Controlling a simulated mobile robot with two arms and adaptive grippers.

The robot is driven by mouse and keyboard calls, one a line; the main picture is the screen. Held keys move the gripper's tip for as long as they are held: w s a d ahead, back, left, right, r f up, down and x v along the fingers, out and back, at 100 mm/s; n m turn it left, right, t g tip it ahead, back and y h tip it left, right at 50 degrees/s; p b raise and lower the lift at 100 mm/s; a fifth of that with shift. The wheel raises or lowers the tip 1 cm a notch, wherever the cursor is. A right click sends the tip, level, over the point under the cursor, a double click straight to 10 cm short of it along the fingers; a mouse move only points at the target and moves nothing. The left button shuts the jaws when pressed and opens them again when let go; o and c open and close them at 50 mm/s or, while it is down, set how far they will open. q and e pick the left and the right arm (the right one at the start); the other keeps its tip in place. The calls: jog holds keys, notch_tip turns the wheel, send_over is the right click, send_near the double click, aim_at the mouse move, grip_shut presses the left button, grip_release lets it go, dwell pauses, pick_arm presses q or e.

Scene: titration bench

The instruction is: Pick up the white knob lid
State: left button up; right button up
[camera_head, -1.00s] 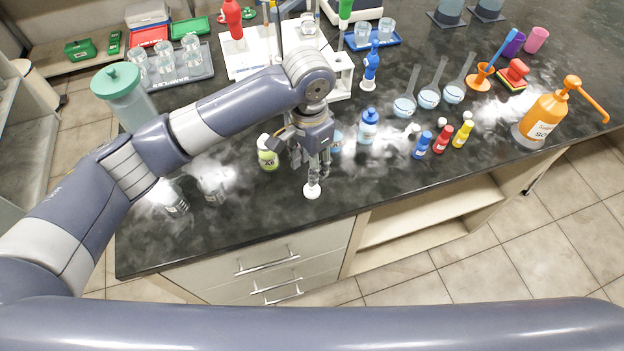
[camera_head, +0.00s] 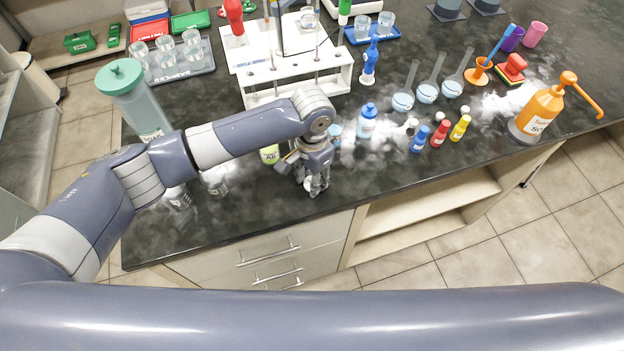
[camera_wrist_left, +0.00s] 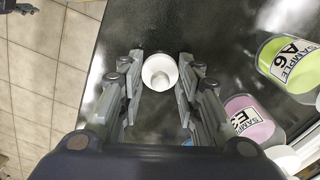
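The white knob lid (camera_wrist_left: 160,72) shows in the left wrist view as a small round white lid with a knob at its middle. It sits on the dark bench top between the lines of my two fingers. My left gripper (camera_wrist_left: 161,62) is open, one finger on each side of the lid, with narrow gaps. In the head view my left gripper (camera_head: 317,190) points down near the bench's front edge, and its fingers hide most of the lid (camera_head: 308,184). I cannot tell whether the fingertips are down at the lid's height.
A blue bottle (camera_head: 367,121) and a white rack (camera_head: 300,80) stand behind. The bench's front edge (camera_head: 240,236) is near.

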jog(key=shift+s+d, duration=0.2)
jog(key=shift+s, duration=0.25)
pick_arm(q)
jog(key=shift+r, duration=0.15)
pick_arm(e)
jog(key=shift+w+f, duration=0.1)
